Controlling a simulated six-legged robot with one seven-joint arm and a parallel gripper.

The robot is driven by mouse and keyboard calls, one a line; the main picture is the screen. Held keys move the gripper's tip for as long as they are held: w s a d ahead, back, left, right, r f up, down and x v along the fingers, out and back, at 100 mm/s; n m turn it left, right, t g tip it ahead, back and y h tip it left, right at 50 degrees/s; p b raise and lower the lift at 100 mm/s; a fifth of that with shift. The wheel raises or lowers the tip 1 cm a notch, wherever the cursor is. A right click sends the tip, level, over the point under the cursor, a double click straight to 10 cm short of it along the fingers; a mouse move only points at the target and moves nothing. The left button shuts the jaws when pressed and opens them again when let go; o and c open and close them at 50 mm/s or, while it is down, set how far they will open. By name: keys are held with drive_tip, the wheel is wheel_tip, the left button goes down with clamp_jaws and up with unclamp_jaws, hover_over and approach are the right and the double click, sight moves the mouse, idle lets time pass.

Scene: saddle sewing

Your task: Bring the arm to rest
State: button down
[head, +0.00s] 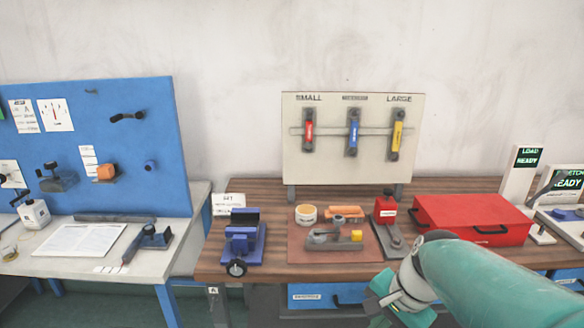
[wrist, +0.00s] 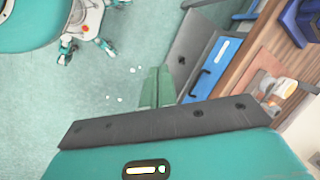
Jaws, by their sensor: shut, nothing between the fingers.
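My arm reaches in from the lower right of the head view. My gripper (head: 380,287) is in front of the wooden bench's front edge, low in the picture. In the wrist view my gripper (wrist: 158,82) shows two green fingers lying together, with nothing between them. It points down past the bench front toward the floor (wrist: 125,50).
The wooden bench (head: 262,190) carries a blue vise (head: 242,243), a brown mat (head: 302,254) with small tools, a red bottle (head: 385,208) and a red case (head: 470,217). Blue drawers (wrist: 210,67) are close beside the fingers. Open floor lies left in the wrist view.

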drive_tip(key=s+r+n+t+h, duration=0.3)
drive_tip(key=s+r+n, duration=0.2)
drive_tip(key=s+n, duration=0.3)
drive_tip(key=shift+s+a+r+n+t, duration=0.2)
drive_tip(key=shift+n+t, duration=0.2)
drive_tip(key=shift+n, duration=0.6)
